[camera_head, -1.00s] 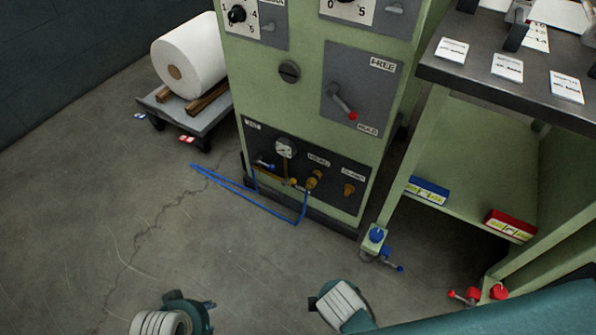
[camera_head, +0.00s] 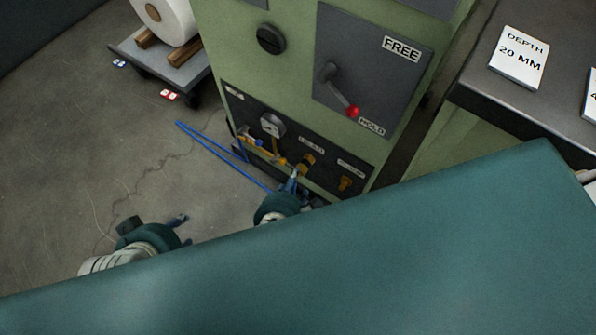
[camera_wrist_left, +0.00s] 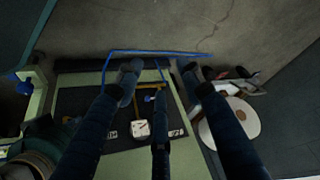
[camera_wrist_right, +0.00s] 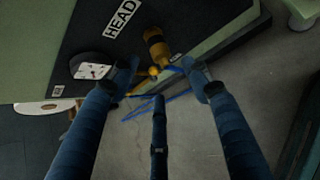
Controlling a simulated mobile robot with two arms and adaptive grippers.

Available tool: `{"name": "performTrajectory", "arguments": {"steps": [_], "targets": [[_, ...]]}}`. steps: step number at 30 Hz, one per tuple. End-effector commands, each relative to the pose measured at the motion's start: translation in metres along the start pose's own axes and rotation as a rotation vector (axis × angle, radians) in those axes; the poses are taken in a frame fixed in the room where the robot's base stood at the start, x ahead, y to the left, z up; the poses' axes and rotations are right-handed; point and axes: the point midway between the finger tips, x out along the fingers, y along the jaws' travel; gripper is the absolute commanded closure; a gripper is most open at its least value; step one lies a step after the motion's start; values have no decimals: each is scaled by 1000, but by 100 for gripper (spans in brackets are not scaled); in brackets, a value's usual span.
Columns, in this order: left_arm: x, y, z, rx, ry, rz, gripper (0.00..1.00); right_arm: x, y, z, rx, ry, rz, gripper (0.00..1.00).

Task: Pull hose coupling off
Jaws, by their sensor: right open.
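The brass hose coupling sits at the HEAD port (camera_head: 307,161) on the dark lower panel. In the right wrist view the brass coupling (camera_wrist_right: 156,45) lies just beyond my fingers. A blue hose (camera_head: 222,161) runs from this area onto the floor; it also shows in the right wrist view (camera_wrist_right: 165,97). My right gripper (camera_head: 291,184) is at the panel, just below the coupling, its fingers spread and apart from it; contact with the hose is unclear. My left gripper (camera_head: 183,229) is open and empty over the floor, left of the panel, its fingers spread in the left wrist view (camera_wrist_left: 160,76).
A gauge (camera_head: 271,125) and the brass CLAMP port (camera_head: 345,183) flank the coupling. A red-tipped lever (camera_head: 340,92) is above, at HOLD. A cart (camera_head: 165,65) with a white roll stands left. A dark-topped bench (camera_head: 477,100) is at right.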

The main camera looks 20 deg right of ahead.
Motion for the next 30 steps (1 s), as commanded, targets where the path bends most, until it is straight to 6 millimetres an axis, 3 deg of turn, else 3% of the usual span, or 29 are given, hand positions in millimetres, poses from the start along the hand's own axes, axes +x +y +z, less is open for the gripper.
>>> {"name": "performTrajectory", "arguments": {"steps": [14, 30], "targets": [[1, 11, -94, 8, 365, 20, 62, 42, -1, 0, 2, -1, -1, 52], [-43, 24, -189, 11, 794, 47, 62, 85, -2, 0, 2, -1, -2, 52]]}}
